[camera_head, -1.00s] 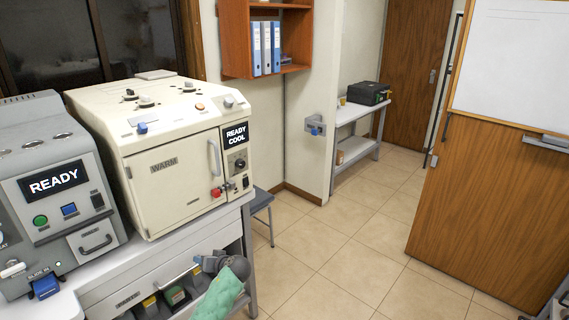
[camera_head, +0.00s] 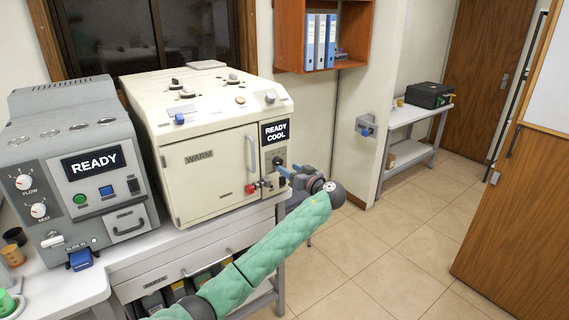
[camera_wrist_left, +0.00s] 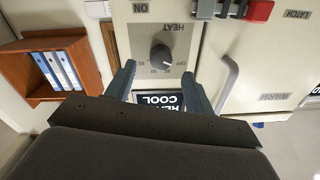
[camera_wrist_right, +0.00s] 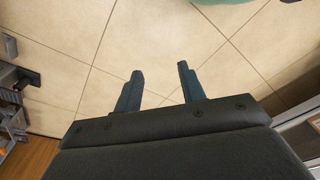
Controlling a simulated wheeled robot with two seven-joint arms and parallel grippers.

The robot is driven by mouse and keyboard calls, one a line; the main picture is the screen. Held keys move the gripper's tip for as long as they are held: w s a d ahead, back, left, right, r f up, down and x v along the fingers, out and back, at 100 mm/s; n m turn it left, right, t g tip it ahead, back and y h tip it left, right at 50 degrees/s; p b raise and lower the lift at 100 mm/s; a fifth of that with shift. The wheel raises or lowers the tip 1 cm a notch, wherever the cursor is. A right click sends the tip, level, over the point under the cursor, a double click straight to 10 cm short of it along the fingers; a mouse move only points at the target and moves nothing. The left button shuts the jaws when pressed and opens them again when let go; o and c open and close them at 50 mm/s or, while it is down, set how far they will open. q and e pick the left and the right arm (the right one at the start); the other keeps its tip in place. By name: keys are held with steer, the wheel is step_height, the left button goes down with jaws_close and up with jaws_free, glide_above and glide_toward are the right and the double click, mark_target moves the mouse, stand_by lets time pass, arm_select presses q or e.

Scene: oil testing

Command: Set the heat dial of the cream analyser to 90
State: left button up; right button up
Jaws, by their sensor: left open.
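The cream analyser (camera_head: 205,165) stands on the white bench; its screen (camera_head: 275,131) reads READY COOL. Its black heat dial (camera_wrist_left: 160,55) sits on a grey panel marked HEAT, upside down in the left wrist view. The number the dial points to is too small to read surely. My left gripper (camera_head: 283,172) is at the front of this panel; in the left wrist view its open fingers (camera_wrist_left: 168,75) stand either side of the dial, apart from it. My right gripper (camera_wrist_right: 158,72) is open and empty above the tiled floor.
A red latch knob (camera_wrist_left: 259,11) is close beside the dial panel, and a door handle (camera_wrist_left: 228,82) is also near. A grey analyser (camera_head: 80,170) reading READY stands to the left. An orange shelf with binders (camera_head: 320,42) hangs behind. The floor on the right is clear.

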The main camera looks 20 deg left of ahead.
mark_target(280, 164)
arm_select(q)
steer(key=p+x, duration=0.1)
steer(key=x, duration=0.3)
steer(key=shift+r, duration=0.1)
steer(key=shift+w+a+p, duration=0.2)
steer(key=shift+a+p, duration=0.15)
arm_select(e)
steer(key=shift+t, duration=0.3)
steer(key=shift+s+d+f, duration=0.1)
steer(key=shift+d+f, duration=0.15)
steer(key=shift+f, duration=0.6)
steer(key=shift+s+d+f, duration=0.15)
steer(key=shift+d+f, duration=0.05)
steer(key=shift+f, duration=0.6)
steer(key=shift+s+d+f, duration=0.1)
steer(key=shift+d+f, duration=0.15)
steer(key=shift+f, duration=0.6)
arm_select(q)
steer(key=shift+c, duration=0.2)
steer(key=c, duration=0.9)
steer(key=shift+f, duration=0.2)
arm_select(e)
steer(key=shift+s+f, duration=0.1)
